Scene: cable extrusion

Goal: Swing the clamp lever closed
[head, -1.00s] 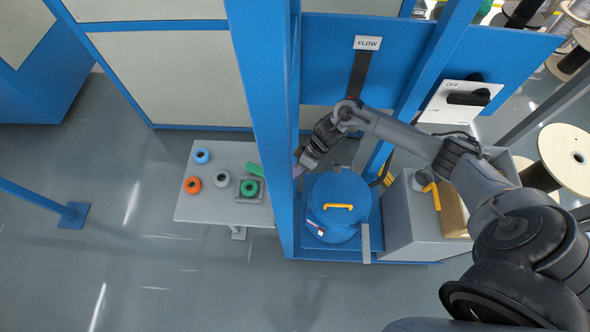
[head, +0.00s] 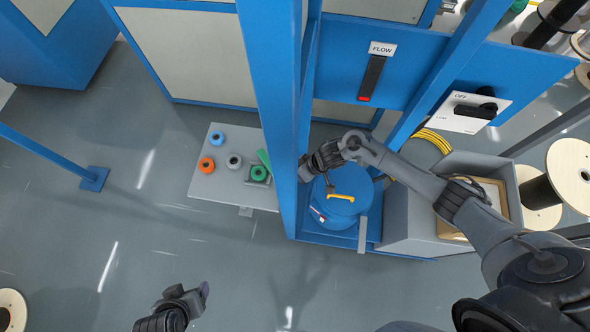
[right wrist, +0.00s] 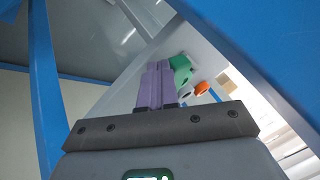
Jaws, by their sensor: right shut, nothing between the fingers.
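I cannot pick out the clamp lever for certain. A flat green bar (head: 264,157) shows at the right end of the grey side table, partly hidden by the blue post (head: 272,90). A green piece (right wrist: 181,68) also shows just past my fingertips in the right wrist view; contact cannot be told. My right gripper (right wrist: 160,72) is shut and empty, its purple fingers together. In the head view its fingers are hidden behind the post, above the blue drum. My left gripper (head: 203,291) is low at the left over open floor, its jaw opening unclear.
The side table (head: 220,188) holds blue, orange, grey and green rings. The blue drum (head: 335,205) has a yellow handle (head: 341,198). A FLOW slider (head: 372,78) and a rotary switch (head: 475,110) are on the blue panel. A grey bin (head: 440,225) stands right of the drum.

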